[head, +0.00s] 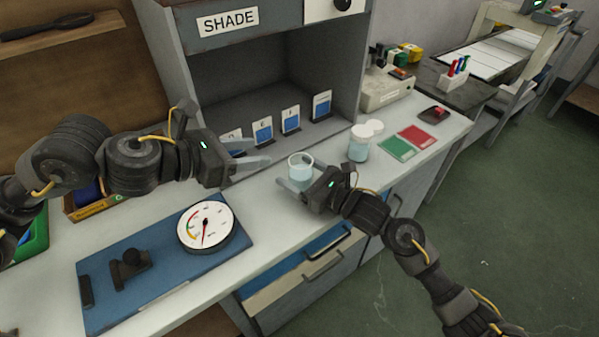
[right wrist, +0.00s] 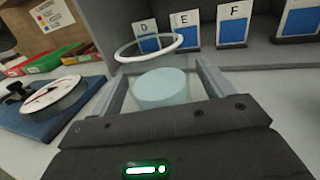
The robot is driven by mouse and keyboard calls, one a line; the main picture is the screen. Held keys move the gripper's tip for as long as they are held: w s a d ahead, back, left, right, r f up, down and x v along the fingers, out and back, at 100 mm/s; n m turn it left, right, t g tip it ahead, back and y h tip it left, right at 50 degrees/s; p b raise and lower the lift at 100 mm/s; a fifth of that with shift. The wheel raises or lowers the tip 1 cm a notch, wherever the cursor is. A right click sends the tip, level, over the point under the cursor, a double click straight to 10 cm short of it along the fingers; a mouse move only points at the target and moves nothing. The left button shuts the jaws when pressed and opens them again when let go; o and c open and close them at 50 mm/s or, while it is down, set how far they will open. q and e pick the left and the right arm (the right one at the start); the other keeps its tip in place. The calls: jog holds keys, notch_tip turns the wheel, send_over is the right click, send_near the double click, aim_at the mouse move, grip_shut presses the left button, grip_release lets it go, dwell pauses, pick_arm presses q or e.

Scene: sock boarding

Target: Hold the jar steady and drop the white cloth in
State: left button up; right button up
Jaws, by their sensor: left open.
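The clear open glass jar (head: 300,166) stands on the white counter in front of the grey booth. In the right wrist view its round rim (right wrist: 121,57) shows above pale blue contents (right wrist: 162,88). My right gripper (head: 298,186) has one finger on each side of the jar and is closed around it; the exact contact is hard to see. My left gripper (head: 255,153) is open, left of the jar and above the counter, with nothing visible between its fingers. I cannot make out a white cloth as a separate thing in either view.
Lidded jars (head: 359,148) stand right of the open jar, near green (head: 397,148) and red (head: 418,136) swatches. Lettered cards (head: 291,120) line the booth (head: 190,50). A dial gauge (head: 206,226) sits on a blue board (head: 120,300) at front left.

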jog(key=v, duration=1.2)
